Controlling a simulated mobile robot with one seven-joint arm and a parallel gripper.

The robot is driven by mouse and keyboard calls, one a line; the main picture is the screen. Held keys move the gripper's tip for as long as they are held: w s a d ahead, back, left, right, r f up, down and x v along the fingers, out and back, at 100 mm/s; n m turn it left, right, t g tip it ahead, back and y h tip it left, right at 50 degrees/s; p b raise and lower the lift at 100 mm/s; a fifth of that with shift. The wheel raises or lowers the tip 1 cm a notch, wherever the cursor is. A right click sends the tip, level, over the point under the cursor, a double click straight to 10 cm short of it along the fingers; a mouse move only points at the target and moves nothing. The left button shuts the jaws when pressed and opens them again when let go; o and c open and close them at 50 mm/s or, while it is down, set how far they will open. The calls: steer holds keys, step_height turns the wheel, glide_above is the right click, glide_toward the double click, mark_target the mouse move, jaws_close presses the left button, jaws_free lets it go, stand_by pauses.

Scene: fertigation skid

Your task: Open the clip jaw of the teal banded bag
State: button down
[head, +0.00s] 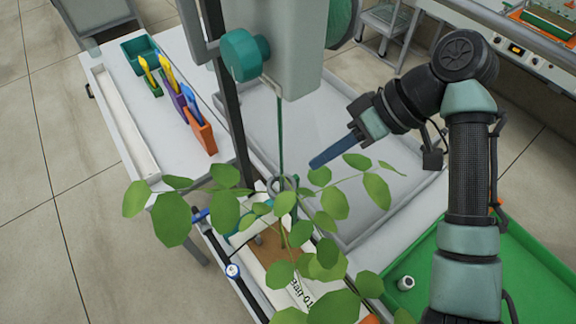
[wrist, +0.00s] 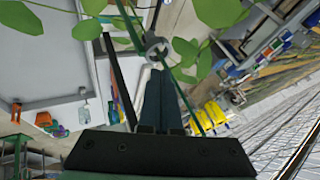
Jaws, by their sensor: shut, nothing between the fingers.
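My gripper (head: 318,163) is shut and empty, its long blue fingers pointing down-left toward a green cord. In the wrist view its closed fingers (wrist: 160,82) point at a small grey ring-shaped part on the cord (wrist: 156,48). The same grey ring (head: 281,186) shows in the head view, just left of and below the fingertips, with a gap between. A white bag (head: 250,268) with a teal band (head: 243,234) lies below, partly covered by leaves. I cannot make out the clip jaw clearly or tell whether it is open.
Leafy plant stems (head: 330,202) crowd the space around the cord and bag. A dark post (head: 230,110) and a grey housing with a teal knob (head: 245,55) stand close by. A grey tray (head: 350,215) lies beneath my gripper; a green tray (head: 530,270) is at right.

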steer(key=shift+a+f, duration=0.1)
steer(key=x, duration=0.9)
steer(key=shift+a+f+b, duration=0.25)
steer(key=shift+f+b, duration=0.05)
steer(key=shift+b, duration=0.15)
steer(key=shift+w, duration=0.2)
